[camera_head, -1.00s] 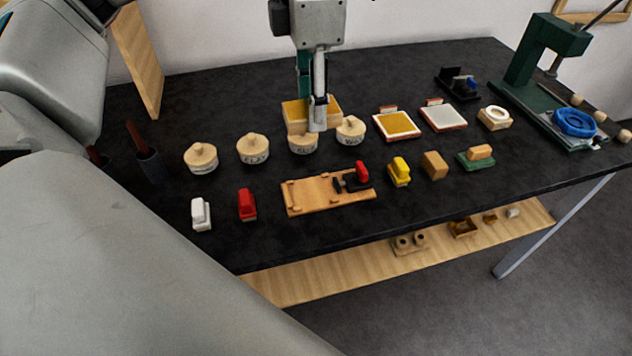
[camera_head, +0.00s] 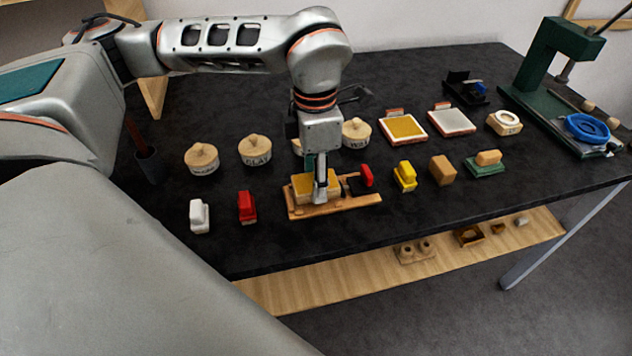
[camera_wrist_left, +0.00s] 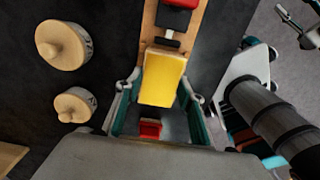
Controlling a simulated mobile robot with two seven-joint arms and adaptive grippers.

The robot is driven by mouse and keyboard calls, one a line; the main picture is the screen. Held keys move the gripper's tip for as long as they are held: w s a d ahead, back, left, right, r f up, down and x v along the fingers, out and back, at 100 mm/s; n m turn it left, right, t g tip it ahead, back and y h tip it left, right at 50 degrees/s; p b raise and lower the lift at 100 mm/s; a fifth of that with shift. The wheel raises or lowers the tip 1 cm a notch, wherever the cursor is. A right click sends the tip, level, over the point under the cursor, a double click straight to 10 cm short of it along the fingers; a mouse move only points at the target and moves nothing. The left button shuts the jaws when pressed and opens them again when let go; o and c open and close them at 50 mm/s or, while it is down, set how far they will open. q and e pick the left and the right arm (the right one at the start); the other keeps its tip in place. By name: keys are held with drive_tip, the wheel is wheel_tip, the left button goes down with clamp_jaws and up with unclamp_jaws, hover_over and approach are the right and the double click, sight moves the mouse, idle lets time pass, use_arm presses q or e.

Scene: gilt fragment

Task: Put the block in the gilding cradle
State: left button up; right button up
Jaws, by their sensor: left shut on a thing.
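The block (camera_head: 303,184), wooden with a yellow top, is held by my left gripper (camera_head: 320,194) over the left part of the gilding cradle (camera_head: 345,202). The cradle is a flat wooden board with a black and red clamp (camera_head: 366,176) at its right end. In the left wrist view the block (camera_wrist_left: 162,80) sits between the two fingers of the gripper (camera_wrist_left: 161,98), with the cradle board (camera_wrist_left: 148,28) beyond it. I cannot tell whether the block touches the board. My right gripper is not in view.
Lidded round pots (camera_head: 255,150) stand behind the cradle. A white-handled piece (camera_head: 199,216) and a red one (camera_head: 247,207) lie left of it; a yellow one (camera_head: 405,176) and a wooden block (camera_head: 442,170) lie right. A green press (camera_head: 545,85) stands far right.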

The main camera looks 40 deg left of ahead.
use_arm(q)
drive_tip(key=shift+f, duration=0.8)
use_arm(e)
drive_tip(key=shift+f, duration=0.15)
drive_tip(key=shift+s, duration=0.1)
use_arm(q)
drive_tip(key=o, duration=1.1)
drive_tip(key=shift+f, duration=0.1)
drive_tip(key=shift+r, duration=0.35)
wheel_tip(320, 180, up, 12)
drive_tip(key=shift+f+p, duration=0.15)
drive_tip(key=shift+p, duration=0.55)
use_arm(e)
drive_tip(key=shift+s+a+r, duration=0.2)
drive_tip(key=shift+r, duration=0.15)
